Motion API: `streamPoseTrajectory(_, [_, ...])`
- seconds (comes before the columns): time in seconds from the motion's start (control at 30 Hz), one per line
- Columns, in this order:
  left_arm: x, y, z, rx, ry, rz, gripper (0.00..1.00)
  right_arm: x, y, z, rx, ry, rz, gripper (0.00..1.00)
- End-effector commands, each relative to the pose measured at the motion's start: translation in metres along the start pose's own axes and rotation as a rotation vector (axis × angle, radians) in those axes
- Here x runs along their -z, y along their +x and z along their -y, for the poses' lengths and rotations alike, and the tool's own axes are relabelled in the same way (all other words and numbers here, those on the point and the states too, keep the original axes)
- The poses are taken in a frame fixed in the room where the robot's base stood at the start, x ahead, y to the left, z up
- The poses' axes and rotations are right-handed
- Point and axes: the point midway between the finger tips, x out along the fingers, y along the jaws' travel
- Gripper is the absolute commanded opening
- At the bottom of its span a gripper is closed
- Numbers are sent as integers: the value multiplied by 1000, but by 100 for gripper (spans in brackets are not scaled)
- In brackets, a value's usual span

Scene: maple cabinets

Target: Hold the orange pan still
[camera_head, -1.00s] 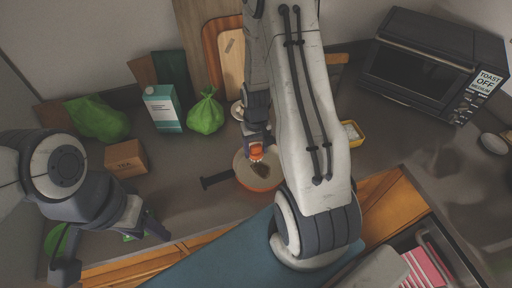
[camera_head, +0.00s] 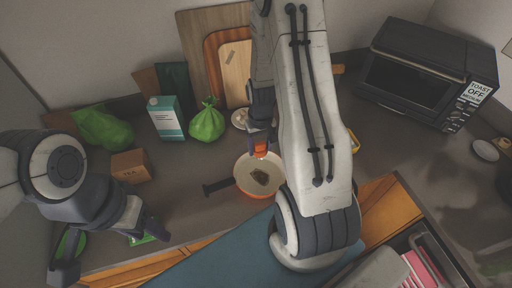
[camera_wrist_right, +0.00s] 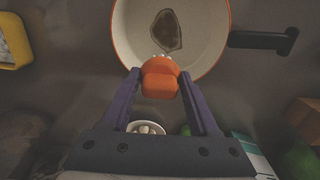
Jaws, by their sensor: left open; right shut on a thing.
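The orange pan (camera_head: 244,183), with a cream inside and black handle (camera_head: 217,186), rests on the grey counter. A dark patch (camera_head: 261,176) shows inside it, also in the right wrist view (camera_wrist_right: 166,31). My right gripper (camera_wrist_right: 160,82) is shut on an orange brush-like tool (camera_wrist_right: 160,84) with pale tips, at the pan's rim. Contact between tool and pan cannot be told. The tool also shows in the head view (camera_head: 260,148). My left gripper (camera_head: 110,252) is open and empty, left of the pan handle and apart from it.
A tea box (camera_head: 131,165), a carton (camera_head: 166,119) and green bags (camera_head: 207,122) stand left of and behind the pan. A toaster oven (camera_head: 425,75) is at the back right. Green items lie near my left gripper. Counter between left gripper and handle looks clear.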

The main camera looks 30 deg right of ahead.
Motion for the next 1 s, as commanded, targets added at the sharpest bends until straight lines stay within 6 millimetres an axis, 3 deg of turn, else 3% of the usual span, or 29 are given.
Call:
streamPoseTrajectory(0.8, [0, -5, 0, 0, 0, 0, 50, 9, 0, -100, 0, 4, -1, 16])
streamPoseTrajectory(1.0, [0, -5, 0, 0, 0, 0, 50, 9, 0, -114, 0, 1, 1, 16])
